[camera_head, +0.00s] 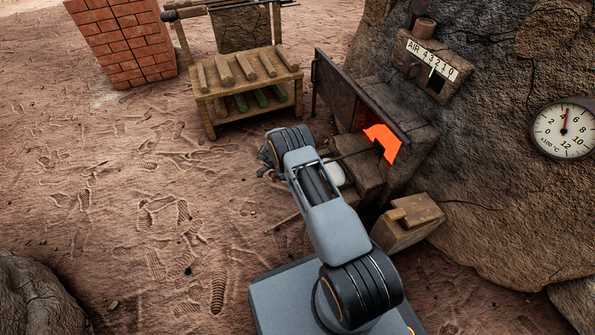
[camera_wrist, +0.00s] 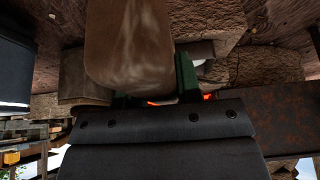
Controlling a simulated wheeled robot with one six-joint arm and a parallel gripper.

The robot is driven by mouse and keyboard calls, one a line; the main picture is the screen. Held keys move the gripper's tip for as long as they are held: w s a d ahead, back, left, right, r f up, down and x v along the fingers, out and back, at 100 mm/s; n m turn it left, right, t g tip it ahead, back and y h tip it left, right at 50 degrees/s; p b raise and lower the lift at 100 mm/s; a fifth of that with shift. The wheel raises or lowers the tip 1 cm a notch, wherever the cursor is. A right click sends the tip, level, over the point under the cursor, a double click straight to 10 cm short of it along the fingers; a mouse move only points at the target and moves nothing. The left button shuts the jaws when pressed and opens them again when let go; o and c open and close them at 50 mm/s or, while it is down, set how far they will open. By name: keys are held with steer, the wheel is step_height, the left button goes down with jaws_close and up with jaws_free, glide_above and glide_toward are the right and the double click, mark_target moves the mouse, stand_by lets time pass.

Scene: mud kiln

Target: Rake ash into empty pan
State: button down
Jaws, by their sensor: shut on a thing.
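In the head view my gripper (camera_head: 268,158) is at the far end of my arm, left of the kiln mouth, and its fingers are mostly hidden. In the wrist view my gripper (camera_wrist: 155,90) is shut on a brown wooden handle (camera_wrist: 130,45), with green finger pads beside it. A thin dark rod, seemingly the rake (camera_head: 350,154), runs from behind my arm toward the glowing orange kiln mouth (camera_head: 384,141). A pale rounded thing, perhaps the pan (camera_head: 335,175), is low before the mouth, partly hidden by my arm. I cannot make out its contents or the ash.
A dark metal door (camera_head: 345,95) stands open by the kiln mouth. A wooden box (camera_head: 408,221) stands right of my arm. A slatted wooden rack (camera_head: 248,80) and a brick stack (camera_head: 122,40) stand behind. The sandy ground at left is clear.

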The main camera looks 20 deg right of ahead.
steer(key=a+b, duration=0.3)
steer(key=a, duration=1.3)
steer(key=shift+r, duration=0.2)
